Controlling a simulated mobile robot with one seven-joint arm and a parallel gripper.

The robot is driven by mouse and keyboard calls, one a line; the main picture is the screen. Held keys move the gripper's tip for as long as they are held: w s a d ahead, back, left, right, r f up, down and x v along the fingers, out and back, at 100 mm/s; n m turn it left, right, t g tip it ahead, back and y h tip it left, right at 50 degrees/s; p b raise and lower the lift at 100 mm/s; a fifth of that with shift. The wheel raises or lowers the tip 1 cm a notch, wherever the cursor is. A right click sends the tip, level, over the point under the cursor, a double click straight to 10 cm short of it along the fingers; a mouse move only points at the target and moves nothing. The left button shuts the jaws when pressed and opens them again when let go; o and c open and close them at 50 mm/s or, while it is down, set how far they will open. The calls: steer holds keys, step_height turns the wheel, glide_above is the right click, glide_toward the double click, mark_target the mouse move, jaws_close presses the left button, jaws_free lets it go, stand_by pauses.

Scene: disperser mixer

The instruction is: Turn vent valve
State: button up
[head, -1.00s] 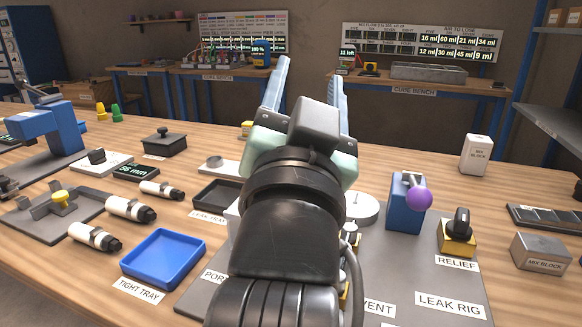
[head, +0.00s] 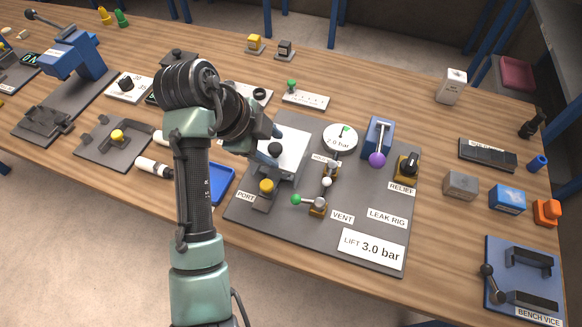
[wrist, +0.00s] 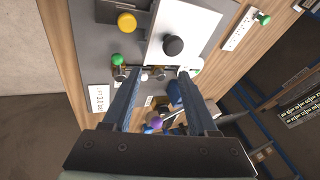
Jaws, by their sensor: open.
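The vent valve (head: 317,206) is a small brass and metal fitting on the grey leak rig plate, beside the VENT label (head: 342,217). Its lever ends in a green ball (head: 296,200) pointing left in the head view. In the wrist view the green ball (wrist: 117,59) shows just left of the left finger, and that finger partly hides the valve. My gripper (wrist: 160,78) is open and empty, pointing at the rig. In the head view my gripper (head: 283,138) is above the white block, up and left of the vent valve, and its fingers are partly hidden.
The white block with a black knob (head: 275,149) and a yellow port knob (head: 267,186) are left of the valve. A white-ball valve (head: 327,182), round gauge (head: 340,138), purple-ball lever (head: 377,159) and relief valve (head: 407,168) crowd the plate. A blue tray (head: 218,184) is at left.

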mark_target(294, 198)
steer(key=s+a+r+m+g+p, duration=0.1)
steer(key=s+m+g+p, duration=0.2)
steer(key=s, duration=0.2)
steer(key=shift+n+h, duration=0.3)
steer(key=shift+h, duration=0.1)
steer(key=b+x, duration=0.2)
steer(key=x, duration=1)
steer(key=shift+a+f+b, duration=0.15)
steer(key=shift+f+b, duration=0.05)
steer(key=shift+b, duration=0.2)
jaws_close()
